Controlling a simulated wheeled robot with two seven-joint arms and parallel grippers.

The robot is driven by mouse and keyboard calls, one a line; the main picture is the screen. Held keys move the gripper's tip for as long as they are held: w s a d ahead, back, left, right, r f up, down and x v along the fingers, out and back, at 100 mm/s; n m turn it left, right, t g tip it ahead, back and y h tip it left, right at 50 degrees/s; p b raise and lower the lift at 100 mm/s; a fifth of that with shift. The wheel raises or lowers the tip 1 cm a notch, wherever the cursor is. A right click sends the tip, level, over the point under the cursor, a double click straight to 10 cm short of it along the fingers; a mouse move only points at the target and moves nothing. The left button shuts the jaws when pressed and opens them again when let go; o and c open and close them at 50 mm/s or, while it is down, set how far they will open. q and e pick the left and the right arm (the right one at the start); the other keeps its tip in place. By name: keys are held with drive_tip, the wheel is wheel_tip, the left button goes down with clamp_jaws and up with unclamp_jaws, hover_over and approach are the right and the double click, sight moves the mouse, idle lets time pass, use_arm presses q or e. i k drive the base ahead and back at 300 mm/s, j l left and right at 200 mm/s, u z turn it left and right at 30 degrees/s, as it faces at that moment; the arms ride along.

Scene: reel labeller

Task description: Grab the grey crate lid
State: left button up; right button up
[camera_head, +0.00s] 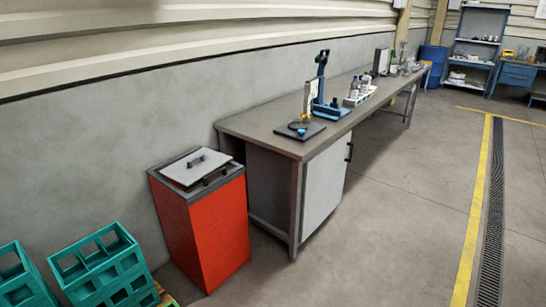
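The grey lid (182,174) is a light, flat plate with a dark handle on its top. It lies on top of a tall red crate (205,235) with a dark rim, beside the wall. A second dark handle (215,177) shows at the lid's near right edge; I cannot tell which part it belongs to. Neither of my grippers is in view.
A long workbench (265,127) with a blue stand (322,90) and bottles is right of the crate. Green crates (100,265) stand at the lower left. The floor right of the bench is clear up to the yellow line (475,215).

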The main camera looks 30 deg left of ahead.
sight(191, 169)
drive_tip(key=i+l+u, duration=0.2)
drive_tip(key=i, duration=0.35)
drive_tip(key=i+l+u, duration=0.15)
drive_tip(key=i, duration=0.4)
drive_tip(key=i+l+u, duration=0.2)
drive_tip(key=i, duration=0.3)
